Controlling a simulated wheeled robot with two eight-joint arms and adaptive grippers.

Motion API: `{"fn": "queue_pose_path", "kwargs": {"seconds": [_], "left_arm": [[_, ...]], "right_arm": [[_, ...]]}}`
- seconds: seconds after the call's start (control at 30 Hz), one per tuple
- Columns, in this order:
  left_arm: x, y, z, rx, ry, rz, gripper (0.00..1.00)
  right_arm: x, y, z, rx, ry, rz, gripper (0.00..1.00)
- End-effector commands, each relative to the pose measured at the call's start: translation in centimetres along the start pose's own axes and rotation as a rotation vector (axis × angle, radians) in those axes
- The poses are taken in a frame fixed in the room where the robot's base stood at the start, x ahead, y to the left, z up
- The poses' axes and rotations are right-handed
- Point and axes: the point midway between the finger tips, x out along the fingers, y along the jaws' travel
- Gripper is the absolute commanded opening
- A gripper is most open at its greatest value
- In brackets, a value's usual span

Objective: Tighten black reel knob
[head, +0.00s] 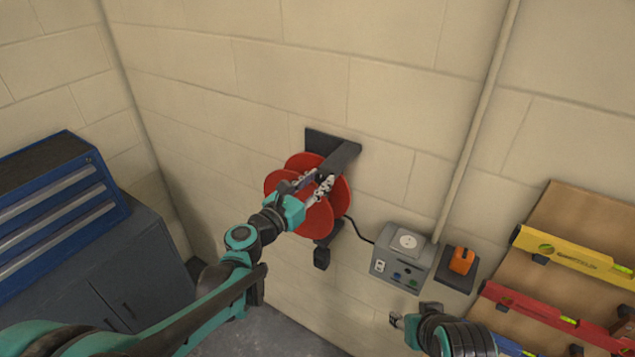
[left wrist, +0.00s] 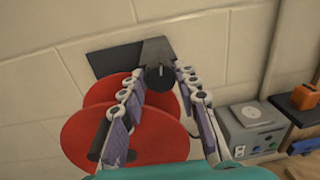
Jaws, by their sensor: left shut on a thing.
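The cord reel (head: 330,222) has red discs and hangs on a dark wall bracket (head: 340,160). The black reel knob (left wrist: 159,78) is at its centre, at the end of the bracket arm, with a small pale mark on its face. My left gripper (head: 322,181) is in front of the reel, and its two jointed fingers show on either side of the knob in the left wrist view (left wrist: 158,86). It is shut on the knob. A black handle (left wrist: 101,141) on the red disc lies beside the left finger. My right gripper (head: 408,322) is low, away from the reel.
Spirit levels (head: 570,255) hang on a board further right. A blue tool chest (head: 55,205) stands at left.

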Motion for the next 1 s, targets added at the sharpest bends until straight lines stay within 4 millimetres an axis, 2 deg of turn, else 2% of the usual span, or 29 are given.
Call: {"fn": "queue_pose_path", "kwargs": {"seconds": [1.0], "left_arm": [[0.1,-0.2,0.1,0.945,0.053,0.01,0.02]], "right_arm": [[1.3,0.0,0.9,0.0,0.0,0.0,0.45]]}}
